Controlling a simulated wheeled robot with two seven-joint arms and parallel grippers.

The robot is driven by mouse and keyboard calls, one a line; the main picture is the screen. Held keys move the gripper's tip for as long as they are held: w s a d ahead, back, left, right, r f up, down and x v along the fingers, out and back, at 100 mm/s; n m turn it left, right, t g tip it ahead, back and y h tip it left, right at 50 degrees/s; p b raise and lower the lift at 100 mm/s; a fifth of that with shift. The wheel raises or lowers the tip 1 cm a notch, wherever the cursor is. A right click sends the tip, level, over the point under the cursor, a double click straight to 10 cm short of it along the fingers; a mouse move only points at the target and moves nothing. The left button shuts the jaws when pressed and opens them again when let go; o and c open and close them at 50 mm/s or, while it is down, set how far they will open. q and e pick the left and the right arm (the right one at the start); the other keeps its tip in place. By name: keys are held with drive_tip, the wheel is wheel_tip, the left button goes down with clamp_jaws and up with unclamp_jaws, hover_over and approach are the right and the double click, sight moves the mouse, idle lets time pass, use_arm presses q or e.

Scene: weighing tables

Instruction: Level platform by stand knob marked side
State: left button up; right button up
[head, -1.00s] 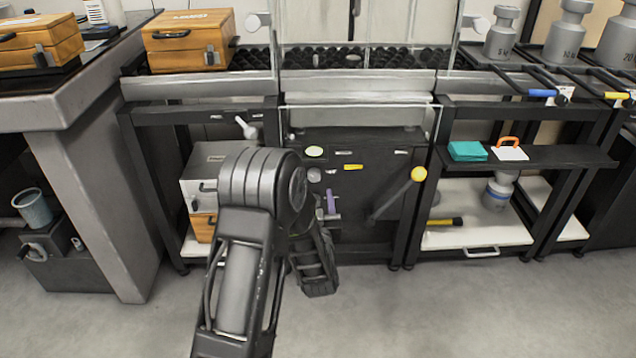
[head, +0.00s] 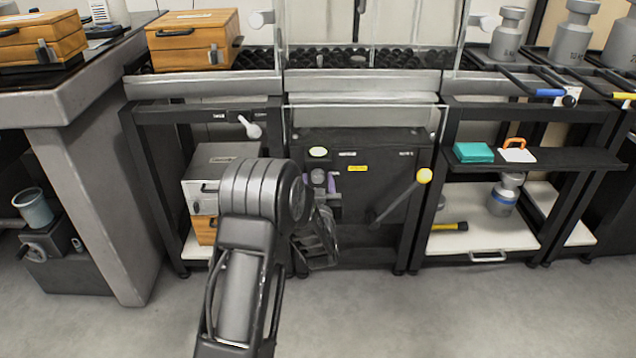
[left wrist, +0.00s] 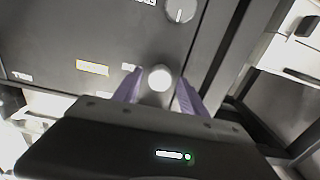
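The stand is a dark panel (head: 385,200) under the middle table, with small labels, one of them yellow (head: 357,168). A pale round knob (head: 317,175) sticks out at its upper left; it also shows in the left wrist view as a knob with a white round end (left wrist: 160,78). My left gripper (left wrist: 158,85) has purple fingers, one on each side of this knob, with small gaps, so it looks open. A second knob (left wrist: 180,10) with a white line shows at the top of the wrist view. The label words are too small to read surely. My right gripper is not in view.
A lever with a yellow ball (head: 424,175) stands out from the panel at right. A white-ended lever (head: 250,127) is at upper left. The weighing platform (head: 360,110) is above. A grey box (head: 205,180) sits on the left shelf. The floor in front is clear.

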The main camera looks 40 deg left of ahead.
use_arm(q)
clamp_jaws()
idle(0.3)
drive_tip(key=n, duration=0.3)
idle(0.3)
drive_tip(key=shift+o, duration=0.7)
unclamp_jaws()
drive_tip(key=shift+s, duration=0.1)
